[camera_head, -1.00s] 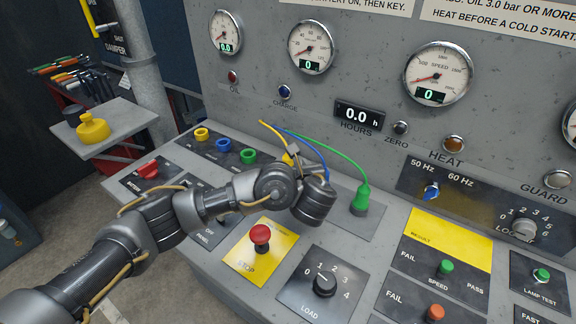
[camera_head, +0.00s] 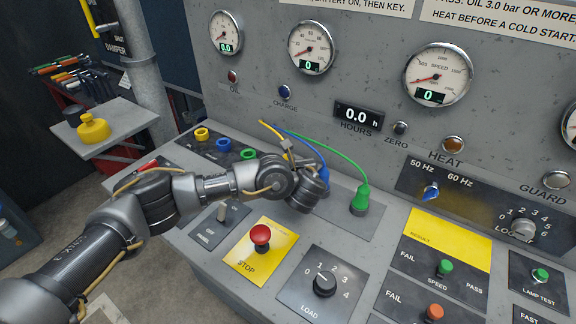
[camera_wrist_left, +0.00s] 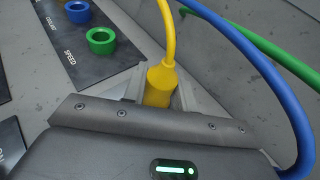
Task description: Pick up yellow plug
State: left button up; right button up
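The yellow plug (camera_wrist_left: 161,84), with a yellow cable running up from its top, stands between the two fingers of my left gripper (camera_wrist_left: 162,97) in the left wrist view. The fingers are close on both sides of it; I cannot tell whether they press on it. The plug's lower part is hidden by the gripper body. In the head view my left gripper (camera_head: 288,160) is over the panel and covers most of the plug; only a little yellow (camera_head: 286,156) shows there. My right gripper is not in view.
A blue cable (camera_wrist_left: 262,68) curves close by the gripper's right side in the wrist view. A green plug (camera_head: 361,198) stands to the right. Yellow, blue and green ring sockets (camera_head: 226,145) lie to the left. A red stop button (camera_head: 261,235) is in front.

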pick_arm(q)
jog(key=shift+c, duration=1.4)
notch_tip(320, 180, up, 8)
jog(key=shift+r, duration=1.1)
